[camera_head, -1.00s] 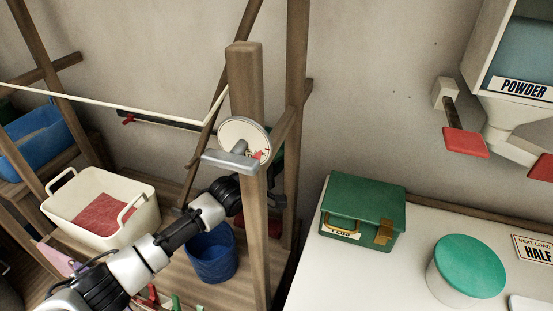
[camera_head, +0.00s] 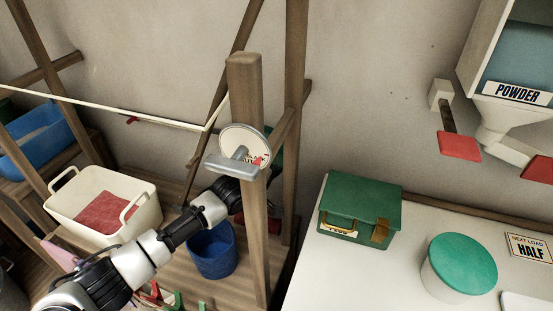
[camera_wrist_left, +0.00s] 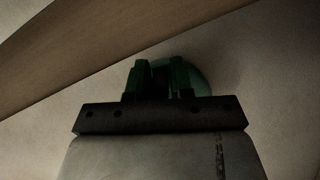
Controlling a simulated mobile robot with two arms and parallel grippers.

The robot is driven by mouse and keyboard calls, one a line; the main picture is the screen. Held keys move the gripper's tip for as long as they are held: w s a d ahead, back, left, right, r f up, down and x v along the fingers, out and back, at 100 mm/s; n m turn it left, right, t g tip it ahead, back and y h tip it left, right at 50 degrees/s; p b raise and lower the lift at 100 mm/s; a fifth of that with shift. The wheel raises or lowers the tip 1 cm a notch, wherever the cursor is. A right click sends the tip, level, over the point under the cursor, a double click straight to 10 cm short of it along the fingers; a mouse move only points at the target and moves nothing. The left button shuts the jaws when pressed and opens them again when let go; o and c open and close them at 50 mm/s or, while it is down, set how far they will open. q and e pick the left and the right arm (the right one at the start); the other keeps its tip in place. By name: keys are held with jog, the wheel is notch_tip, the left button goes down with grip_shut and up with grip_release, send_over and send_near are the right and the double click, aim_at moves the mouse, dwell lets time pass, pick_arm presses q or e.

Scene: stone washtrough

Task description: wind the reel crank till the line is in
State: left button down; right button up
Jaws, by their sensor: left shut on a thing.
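The reel (camera_head: 240,138), a pale round disc with red marks, sits on a wooden post (camera_head: 243,85). A grey flat bar (camera_head: 228,168) with a stub lies across its front. The cream line (camera_head: 120,113) runs in from the left and bends up to the post. I cannot tell how the knob joins the crank. My right gripper is out of view.
A white basket (camera_head: 65,210) with red cloth and a blue bucket (camera_head: 211,250) stand on the wooden rack. A green box (camera_head: 360,207) and a green-lidded tub (camera_head: 458,262) stand on the white counter at right. Wooden uprights crowd the reel.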

pick_arm(q)
jog(key=shift+w+a+m+y+p, duration=0.15)
jog(key=shift+m+p, duration=0.1)
jog(key=shift+m, duration=0.2)
jog(key=shift+w+d+m+y+p, duration=0.1)
jog(key=shift+m+y+p, duration=0.1)
jog(key=shift+m, duration=0.25)
jog(key=shift+a+f, duration=0.1)
jog(key=c, duration=1.2)
grip_release()
jog(key=shift+s, duration=0.1)
jog(key=shift+c, duration=0.2)
jog(key=shift+o, duration=0.7)
jog(key=shift+g, duration=0.3)
jog(key=shift+s+f, duration=0.1)
jog(key=shift+f, duration=0.1)
jog(key=v, duration=1)
jog(key=shift+s+a, duration=0.2)
jog(key=shift+s, duration=0.15)
